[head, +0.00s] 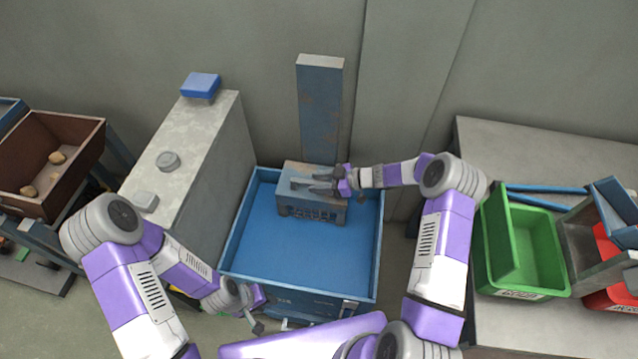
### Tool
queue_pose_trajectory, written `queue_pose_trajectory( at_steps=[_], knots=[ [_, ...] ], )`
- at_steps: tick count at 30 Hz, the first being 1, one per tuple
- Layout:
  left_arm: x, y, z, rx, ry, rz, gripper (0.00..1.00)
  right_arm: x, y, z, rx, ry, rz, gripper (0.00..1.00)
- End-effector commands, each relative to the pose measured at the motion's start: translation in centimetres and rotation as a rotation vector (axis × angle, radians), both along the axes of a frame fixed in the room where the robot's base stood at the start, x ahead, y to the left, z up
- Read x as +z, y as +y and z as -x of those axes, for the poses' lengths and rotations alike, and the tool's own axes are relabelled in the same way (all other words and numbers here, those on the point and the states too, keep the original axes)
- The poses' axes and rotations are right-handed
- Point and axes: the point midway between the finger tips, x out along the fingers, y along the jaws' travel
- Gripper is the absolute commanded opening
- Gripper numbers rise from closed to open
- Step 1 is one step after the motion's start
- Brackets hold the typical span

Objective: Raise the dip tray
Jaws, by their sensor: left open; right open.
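A large blue rectangular tank or tray (228,262) stands in the middle of the head view, with a plain blue inside. A worn grey-blue block (312,211) with a slotted front sits at its back edge, below a tall upright post (320,110). I cannot tell which of these parts is the dip tray. My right gripper (312,184) reaches in from the right, its open fingers pointing left over the top of the block; contact is unclear. My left gripper (258,326) is open and low by the tank's front left corner, partly hidden by its arm.
A grey cabinet (205,150) with a blue box (201,85) and knobs on top stands left of the tank. A brown bin (75,130) is further left. On the right, a bench (500,150) holds green (540,240) and red bins (608,298). A wall is behind.

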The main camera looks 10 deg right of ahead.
Motion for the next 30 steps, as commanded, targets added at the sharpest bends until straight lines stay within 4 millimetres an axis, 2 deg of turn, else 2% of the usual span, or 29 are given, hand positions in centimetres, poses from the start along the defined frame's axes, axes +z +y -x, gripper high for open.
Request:
queue_pose_trajectory(
  at_steps=[8, 15, 17, 26, 30],
  knots=[
    [0.0, 0.0, 0.0, 0.000, 0.000, 0.000, 0.43, 0.0, 0.2, -0.1, 0.000, 0.000, -0.001, 0.45],
    [0.0, 0.0, 0.0, 0.000, 0.000, 0.000, 0.43, 0.0, 0.2, -0.1, 0.000, 0.000, -0.001, 0.08],
    [0.0, 0.0, 0.0, 0.000, 0.000, 0.000, 0.43, 0.0, 0.2, -0.1, 0.000, 0.000, 0.000, 0.00],
    [0.0, 0.0, 0.0, 0.000, 0.000, 0.000, 0.43, 0.1, 0.2, -0.1, 0.000, 0.000, 0.000, 0.00],
    [0.7, 0.0, 0.0, 0.000, 0.000, 0.000, 0.43, 0.9, 0.1, -0.1, 0.000, -0.001, 0.000, 0.00]
  ],
)
